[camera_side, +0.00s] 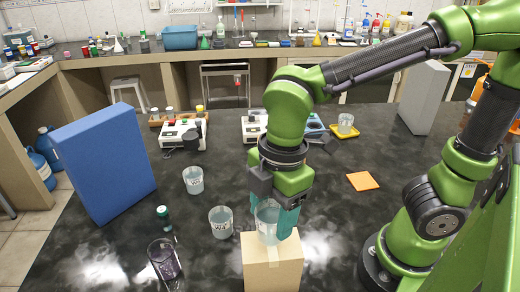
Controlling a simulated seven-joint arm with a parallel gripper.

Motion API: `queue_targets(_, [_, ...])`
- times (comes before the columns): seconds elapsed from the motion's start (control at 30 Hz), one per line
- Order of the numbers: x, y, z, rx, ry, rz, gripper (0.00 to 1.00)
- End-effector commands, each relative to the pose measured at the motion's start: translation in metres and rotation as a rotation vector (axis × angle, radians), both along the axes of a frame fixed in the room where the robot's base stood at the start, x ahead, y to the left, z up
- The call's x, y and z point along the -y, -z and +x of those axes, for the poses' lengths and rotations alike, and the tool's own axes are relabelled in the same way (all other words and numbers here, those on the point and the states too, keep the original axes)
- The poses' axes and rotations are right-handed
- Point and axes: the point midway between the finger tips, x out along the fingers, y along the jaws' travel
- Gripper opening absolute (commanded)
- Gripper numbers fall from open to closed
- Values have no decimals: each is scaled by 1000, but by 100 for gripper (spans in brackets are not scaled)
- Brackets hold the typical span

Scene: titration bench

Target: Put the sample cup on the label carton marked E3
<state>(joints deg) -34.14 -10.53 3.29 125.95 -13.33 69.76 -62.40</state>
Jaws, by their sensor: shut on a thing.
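My gripper (270,208), with teal fingers, points down and is shut on a clear cup (267,228) of pale liquid. The cup is upright, over the top of a tan cardboard carton (272,268) at the front middle. I cannot tell whether the cup's base touches the carton top. No E3 mark is readable on the carton. Two similar cups with dark lettering stand on the dark bench to the left, one nearer (221,224) and one farther back (193,181). Another cup (346,122) stands on a yellow coaster (344,134) at the back right.
A large blue panel (103,165) stands at left and a grey block (423,98) at back right. A dark-tinted glass (164,260) and a green-capped vial (164,216) are front left. An orange square (362,181) lies right. Instruments (184,132) line the back.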

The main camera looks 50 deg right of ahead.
Motion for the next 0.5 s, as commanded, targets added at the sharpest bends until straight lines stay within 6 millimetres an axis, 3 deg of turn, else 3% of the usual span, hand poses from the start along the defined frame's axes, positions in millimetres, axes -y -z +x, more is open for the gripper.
queue_targets(0.17, [1, 23, -1, -2, 0, -2, 26])
queue_targets(0.5, [1, 26, -1, 0, 0, -1, 26])
